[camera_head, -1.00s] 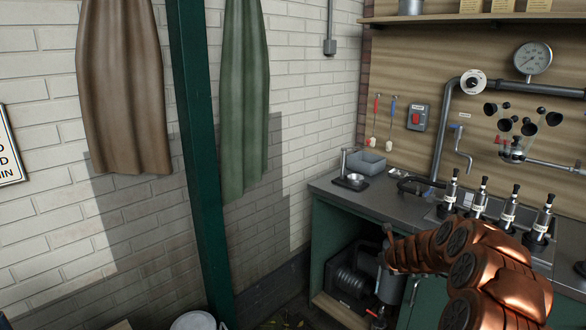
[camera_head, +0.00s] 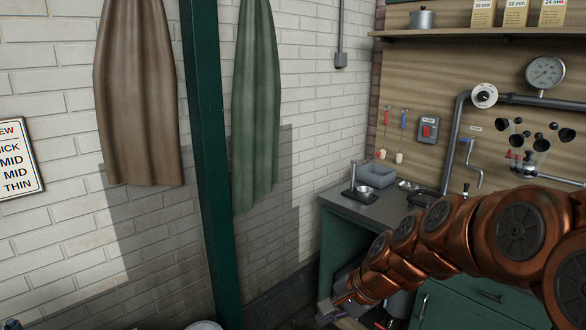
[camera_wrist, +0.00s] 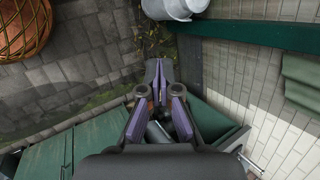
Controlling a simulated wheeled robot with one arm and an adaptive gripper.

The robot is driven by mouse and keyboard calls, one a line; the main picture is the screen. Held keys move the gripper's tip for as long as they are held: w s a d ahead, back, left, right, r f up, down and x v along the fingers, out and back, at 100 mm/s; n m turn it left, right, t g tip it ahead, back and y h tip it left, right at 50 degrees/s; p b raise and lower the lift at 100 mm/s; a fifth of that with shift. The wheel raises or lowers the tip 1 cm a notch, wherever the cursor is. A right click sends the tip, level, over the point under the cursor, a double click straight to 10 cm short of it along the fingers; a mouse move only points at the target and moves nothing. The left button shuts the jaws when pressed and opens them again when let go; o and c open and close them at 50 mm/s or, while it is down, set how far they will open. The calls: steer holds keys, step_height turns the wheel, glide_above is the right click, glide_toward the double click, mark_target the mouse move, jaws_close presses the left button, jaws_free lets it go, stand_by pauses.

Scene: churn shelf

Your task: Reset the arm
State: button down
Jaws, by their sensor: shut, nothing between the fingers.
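My gripper (camera_head: 338,304) is at the end of my copper-coloured arm, low in front of the bench, beside its open lower bay. In the wrist view, the purple-edged fingers of my gripper (camera_wrist: 158,82) come together, with nothing held between them. My arm comes in from the right edge of the head view and hides part of the bench top and its green front.
The grey-topped bench (camera_head: 350,208) carries a grey bin (camera_head: 379,173). A green post (camera_head: 208,180) stands left of it. The wrist view shows a metal can (camera_wrist: 172,9), a woven copper-coloured basket (camera_wrist: 24,28) and paved floor (camera_wrist: 75,65).

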steer(key=s+d+n+g+h, duration=0.2)
steer(key=s+d+n, duration=0.3)
steer(key=s, duration=0.9)
steer(key=s+d+n+g+h+p, duration=0.1)
steer(key=s+d+n, duration=0.4)
steer(key=s, duration=0.9)
steer(key=d+g+h, duration=0.1)
steer(key=h, duration=0.1)
steer(key=shift+f+g+h, duration=0.15)
steer(key=shift+g+h, duration=0.15)
steer(key=shift+g, duration=0.1)
steer(key=shift+s+n, duration=0.1)
steer(key=shift+n, duration=0.2)
